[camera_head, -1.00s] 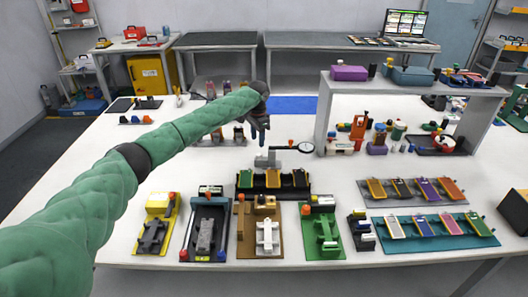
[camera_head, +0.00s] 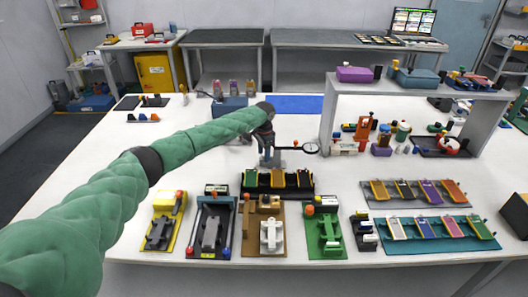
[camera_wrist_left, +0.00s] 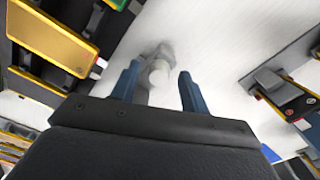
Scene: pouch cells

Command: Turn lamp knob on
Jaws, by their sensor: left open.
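My left gripper (camera_head: 267,150) points down, open and empty, over the middle of the white table. It is at a grey stand (camera_head: 279,161) with a round white dial-like head (camera_head: 311,148) on a side arm. In the left wrist view, a small pale round knob-like part (camera_wrist_left: 158,72) on a grey body shows between the two blue fingers of the open gripper (camera_wrist_left: 155,88). The fingers are apart, one on each side of it; I cannot tell whether they touch it. I cannot tell for sure which part is the lamp knob. My right gripper is not in view.
Several coloured fixtures line the table's front edge. A grey shelf (camera_head: 395,84) stands to the right. The white table (camera_head: 215,168) is bare left of the stand.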

